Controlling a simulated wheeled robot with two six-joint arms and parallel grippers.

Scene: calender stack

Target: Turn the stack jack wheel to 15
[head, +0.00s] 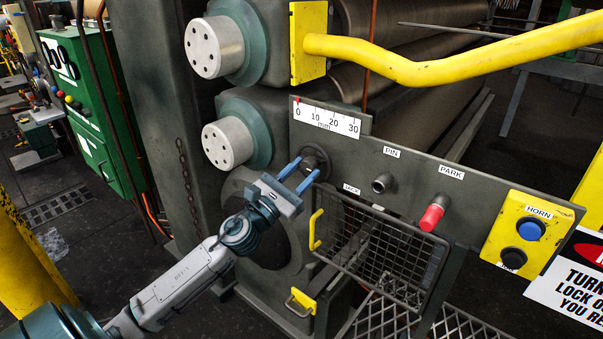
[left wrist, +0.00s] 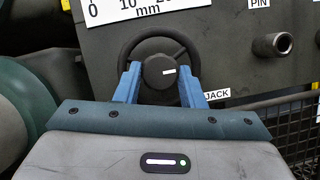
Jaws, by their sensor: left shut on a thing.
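The jack wheel (left wrist: 183,51) is a dark round handwheel with a hub that bears a white mark, beside the JACK label (left wrist: 217,95). It also shows in the head view (head: 315,154), under the mm scale. My left gripper (head: 301,169) has its two blue fingers at the wheel. In the left wrist view the fingers (left wrist: 160,75) stand on either side of the hub, shut on it. The white mm scale (head: 326,118) reads 0, 10, 20, 30, and a red pointer (head: 297,101) is at 0. My right gripper is not in view.
Right of the wheel are a PIN socket (head: 382,183), a red PARK knob (head: 433,214) and a yellow HORN box (head: 528,236). A wire mesh guard (head: 375,245) with a yellow handle is below. A yellow rail (head: 440,68) crosses above.

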